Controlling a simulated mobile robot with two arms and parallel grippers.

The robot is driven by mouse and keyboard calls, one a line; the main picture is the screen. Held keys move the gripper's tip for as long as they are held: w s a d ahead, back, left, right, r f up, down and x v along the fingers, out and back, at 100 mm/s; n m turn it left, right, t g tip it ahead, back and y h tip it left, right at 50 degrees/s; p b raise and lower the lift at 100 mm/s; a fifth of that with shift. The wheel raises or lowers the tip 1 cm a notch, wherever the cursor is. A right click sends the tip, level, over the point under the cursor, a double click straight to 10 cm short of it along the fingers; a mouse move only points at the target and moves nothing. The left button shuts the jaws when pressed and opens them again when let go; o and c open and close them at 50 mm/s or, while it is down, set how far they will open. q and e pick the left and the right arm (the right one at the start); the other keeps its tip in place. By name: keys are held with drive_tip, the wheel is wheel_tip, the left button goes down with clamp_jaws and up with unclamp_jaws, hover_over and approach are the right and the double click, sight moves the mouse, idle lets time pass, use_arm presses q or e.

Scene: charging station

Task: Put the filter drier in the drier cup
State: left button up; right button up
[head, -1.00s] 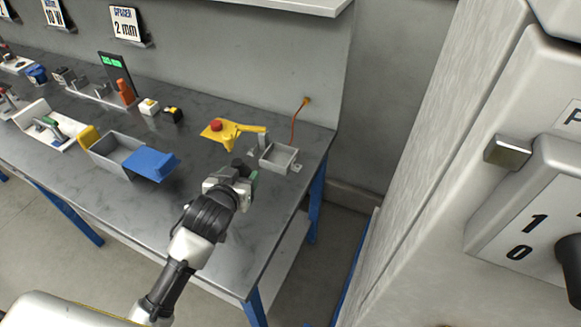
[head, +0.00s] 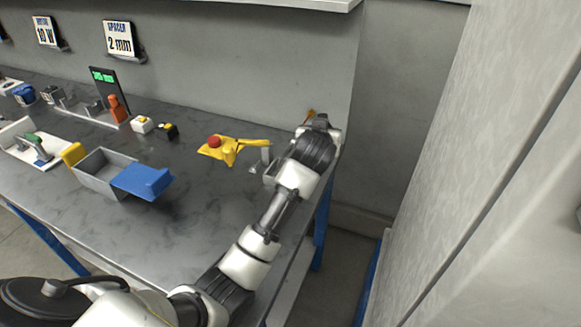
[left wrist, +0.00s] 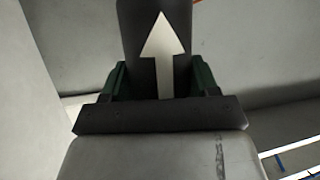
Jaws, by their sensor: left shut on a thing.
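The filter drier (left wrist: 140,45) is a dark cylinder with a white arrow along its side. In the left wrist view it stands between the green fingers of my left gripper (left wrist: 158,78), which is shut on it. In the head view my left arm reaches to the back right corner of the bench, and its wrist hides the gripper and the drier. I cannot make out the drier cup for sure. A small grey open box (head: 268,171) at that corner is mostly hidden behind my arm. My right gripper is not in view.
A yellow fixture with a red button (head: 227,148) stands left of my wrist. A grey bin (head: 97,176) with a blue flap (head: 142,181) is farther left. The bench top (head: 195,200) between is clear. A tall pale cabinet (head: 480,160) stands at the right.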

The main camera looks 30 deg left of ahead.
use_arm(q)
drive_tip(key=shift+s+a+f+p, duration=0.1)
drive_tip(key=shift+a+f+p, duration=0.35)
drive_tip(key=shift+a+f, duration=4.5)
drive_tip(key=shift+f, duration=0.15)
drive_tip(key=o, duration=1)
drive_tip(key=shift+o, duration=0.2)
